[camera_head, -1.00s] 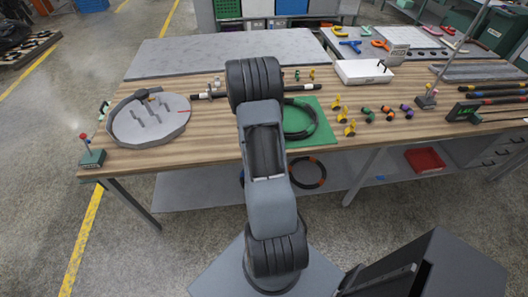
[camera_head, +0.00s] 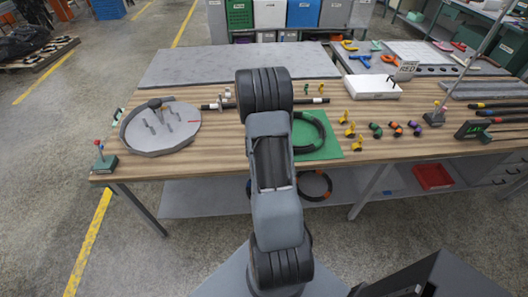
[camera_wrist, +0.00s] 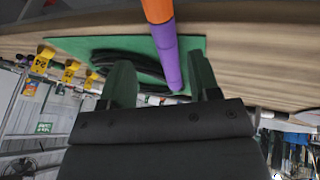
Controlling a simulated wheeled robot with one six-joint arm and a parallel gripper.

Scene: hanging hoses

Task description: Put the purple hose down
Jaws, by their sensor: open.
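In the wrist view my gripper (camera_wrist: 161,65) has two dark green fingers standing well apart. A hose section with a purple sleeve (camera_wrist: 168,60) and an orange band (camera_wrist: 157,9) runs from the top edge down between the fingers, with gaps on both sides. In the head view the mat (camera_head: 325,150) and coil (camera_head: 322,125) show right of my arm, which hides my gripper; no purple shows on the coil there.
A round grey fixture (camera_head: 160,127) stands at the table's left. Yellow holders (camera_head: 349,129) and coloured fittings (camera_head: 396,129) stand right of the mat. A white box (camera_head: 371,87) is behind them. Another coil (camera_head: 315,185) shows below the table. Bare wood lies along the front edge.

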